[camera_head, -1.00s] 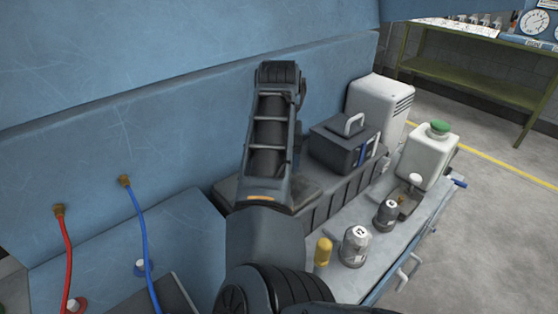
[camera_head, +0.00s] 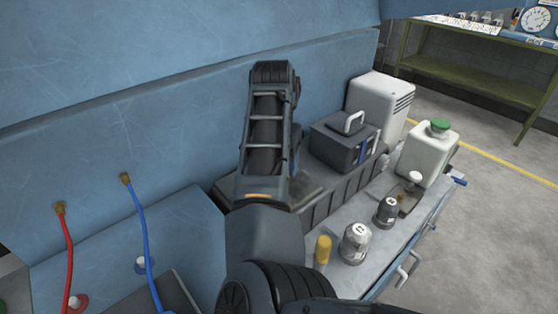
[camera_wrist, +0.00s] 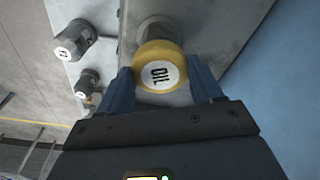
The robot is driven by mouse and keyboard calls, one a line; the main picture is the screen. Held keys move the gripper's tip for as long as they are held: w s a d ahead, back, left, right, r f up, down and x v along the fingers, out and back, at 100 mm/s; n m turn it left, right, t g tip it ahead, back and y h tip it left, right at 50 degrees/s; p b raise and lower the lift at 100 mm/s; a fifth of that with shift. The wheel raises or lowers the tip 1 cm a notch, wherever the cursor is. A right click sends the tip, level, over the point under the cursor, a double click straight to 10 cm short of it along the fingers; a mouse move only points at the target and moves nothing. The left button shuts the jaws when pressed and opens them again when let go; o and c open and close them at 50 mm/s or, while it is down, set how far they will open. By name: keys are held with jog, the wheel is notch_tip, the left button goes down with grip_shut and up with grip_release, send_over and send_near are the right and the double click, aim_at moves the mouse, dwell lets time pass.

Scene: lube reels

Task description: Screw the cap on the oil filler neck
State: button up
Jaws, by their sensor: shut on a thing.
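A yellow cap (camera_wrist: 159,68) with a round white label reading OIL is between the two blue fingers of my gripper (camera_wrist: 162,82) in the wrist view. The gripper is shut on it. A grey round neck (camera_wrist: 155,24) shows just past the cap, partly hidden by it; I cannot tell whether they touch. In the head view my arm hides the gripper. A plain yellow upright cylinder (camera_head: 323,251) stands beside my arm there; I cannot tell whether it is the same cap.
Two grey capped fittings (camera_head: 355,243) (camera_head: 386,212) stand on the grey ledge (camera_head: 375,262) to the right. A dark box (camera_head: 342,145), a white unit (camera_head: 380,103) and a white bottle with green cap (camera_head: 433,150) stand farther back. The blue wall (camera_head: 180,120) is close on the left.

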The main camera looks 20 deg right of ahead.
jog(key=shift+m, duration=0.4)
jog(key=m, duration=0.2)
jog(key=shift+w+m, duration=0.1)
jog(key=shift+m, duration=0.2)
jog(key=shift+m+g, duration=0.4)
jog(key=shift+m, duration=0.9)
jog(key=shift+b, duration=0.3)
jog(key=shift+a+m, duration=0.1)
jog(key=shift+m, duration=0.8)
jog(key=m+b, duration=0.1)
jog(key=m, duration=0.2)
jog(key=shift+g, duration=0.3)
jog(key=shift+m, duration=0.3)
